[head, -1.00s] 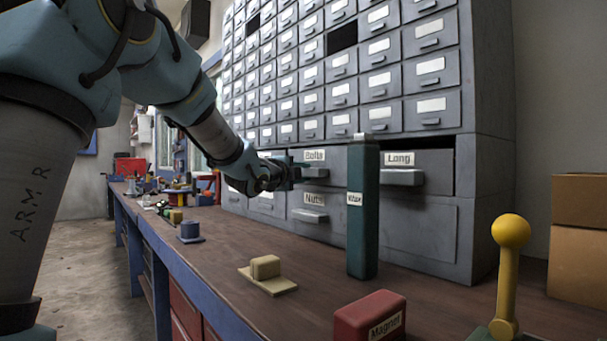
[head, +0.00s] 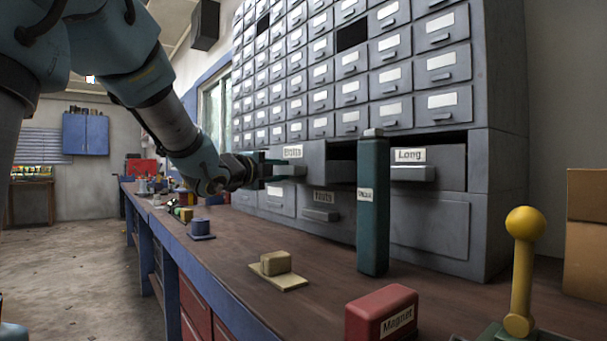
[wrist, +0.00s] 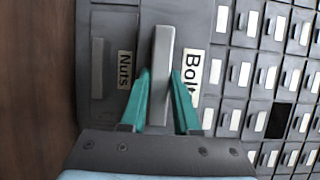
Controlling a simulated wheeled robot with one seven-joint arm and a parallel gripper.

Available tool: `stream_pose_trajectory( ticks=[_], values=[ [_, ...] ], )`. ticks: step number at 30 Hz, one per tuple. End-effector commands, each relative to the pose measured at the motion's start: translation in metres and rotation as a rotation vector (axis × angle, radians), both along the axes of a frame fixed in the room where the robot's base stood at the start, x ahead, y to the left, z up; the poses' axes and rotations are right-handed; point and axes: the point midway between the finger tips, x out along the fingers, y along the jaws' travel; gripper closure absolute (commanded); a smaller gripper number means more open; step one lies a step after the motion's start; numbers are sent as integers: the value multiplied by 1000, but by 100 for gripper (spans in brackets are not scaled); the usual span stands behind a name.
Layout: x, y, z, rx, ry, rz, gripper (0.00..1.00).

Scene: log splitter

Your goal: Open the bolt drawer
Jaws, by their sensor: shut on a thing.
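The bolt drawer (head: 313,164), grey with a "Bolts" label, is in the lower part of the grey cabinet. It stands partly pulled out, with its side showing and a dark opening to its right. My gripper (head: 273,169) is at its front, shut on the drawer's bar handle. In the wrist view the teal fingers of my gripper (wrist: 161,92) lie on either side of the bolt drawer handle (wrist: 163,55), beside the label (wrist: 190,75). The contents of the drawer are hidden.
The nuts drawer (head: 321,205) is below and looks closed. The long drawer (head: 412,172) is to the right, under a dark gap. A tall green block (head: 373,220) stands close in front. A red magnet box (head: 381,314), yellow-knobbed lever (head: 522,270) and beige block (head: 277,264) are nearer on the bench.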

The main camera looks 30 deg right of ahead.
Motion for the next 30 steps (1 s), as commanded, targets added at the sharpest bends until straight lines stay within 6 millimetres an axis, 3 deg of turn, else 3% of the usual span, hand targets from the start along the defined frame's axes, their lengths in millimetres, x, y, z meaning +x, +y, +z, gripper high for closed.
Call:
stream_pose_trajectory(
  ticks=[1, 6, 17, 18, 25, 30],
  values=[
    [-1, 15, 0, 1, -1, 7, 100],
    [-6, 39, 0, 0, 1, 5, 100],
    [-8, 42, 0, 0, 4, 3, 100],
    [-8, 42, 0, 0, 4, 3, 66],
    [-8, 42, 0, 0, 2, 1, 40],
    [-8, 41, 0, 0, 2, 1, 40]
  ],
)
